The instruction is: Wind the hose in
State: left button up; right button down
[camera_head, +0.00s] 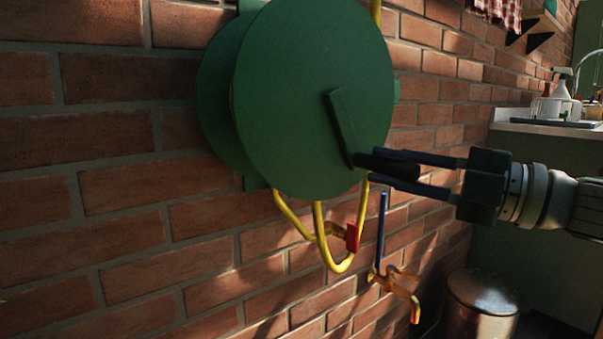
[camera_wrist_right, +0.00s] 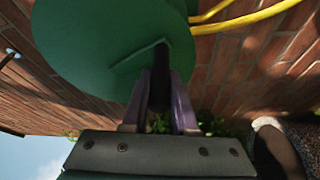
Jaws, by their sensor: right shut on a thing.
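A green hose reel (camera_head: 315,95) is mounted on the brick wall; it also shows in the right wrist view (camera_wrist_right: 100,45). A green crank arm (camera_head: 343,125) on its front disc points down, with a black handle (camera_head: 372,162) at its lower end. My right gripper (camera_head: 385,166) comes in from the right and is shut on the black handle, which shows between the fingers in the right wrist view (camera_wrist_right: 160,85). The yellow hose (camera_head: 322,235) hangs in loops below the reel, with a red end piece (camera_head: 352,238). My left gripper is not in view.
A brass tap (camera_head: 395,283) with a blue pipe (camera_head: 381,225) is on the wall below right of the reel. A metal bin (camera_head: 482,300) stands at lower right. A counter (camera_head: 540,128) with bottles and a sink tap is at the far right. The wall left of the reel is bare.

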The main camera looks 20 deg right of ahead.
jog(key=w+d+r+n+g+h+p, duration=0.1)
jog(key=d+r+n+g+h+p, duration=0.1)
jog(key=d+r+n+p, duration=0.3)
jog(key=shift+w+r+n+h+p, duration=0.4)
jog(key=shift+r+n+h+p, duration=0.5)
jog(key=shift+r+n+p, duration=0.95)
jog(key=shift+f+n, duration=0.2)
jog(key=shift+n, duration=0.15)
jog(key=c, duration=0.7)
grip_release()
jog(key=shift+f, duration=0.1)
jog(key=shift+s, duration=0.1)
